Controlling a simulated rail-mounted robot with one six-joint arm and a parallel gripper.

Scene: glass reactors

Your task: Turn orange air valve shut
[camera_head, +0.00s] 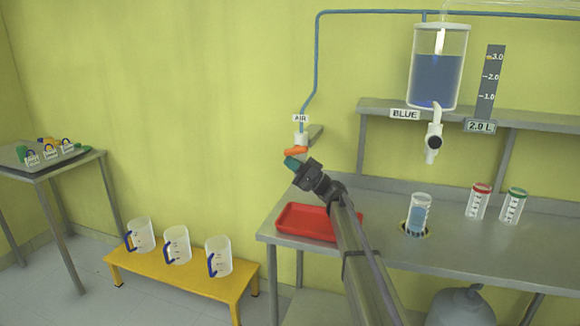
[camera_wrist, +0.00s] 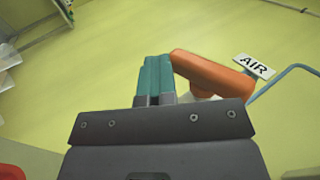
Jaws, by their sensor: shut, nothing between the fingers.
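The orange air valve handle (camera_head: 296,150) sits on a white fitting under the AIR label (camera_head: 301,118), at the lower end of a blue pipe on the wall. In the wrist view the orange handle (camera_wrist: 212,73) lies just right of my fingers, its left end close beside the teal fingertips. My gripper (camera_head: 292,163) is shut and empty, just below and left of the handle. In the wrist view my gripper's teal fingers (camera_wrist: 153,75) are together. Whether a finger touches the handle I cannot tell.
A red tray (camera_head: 305,222) lies on the bench below my arm. A glass vessel of blue liquid (camera_head: 436,80) hangs at the right above a beaker (camera_head: 418,213). A yellow low bench (camera_head: 190,279) with jugs stands at the left. The wall left of the valve is clear.

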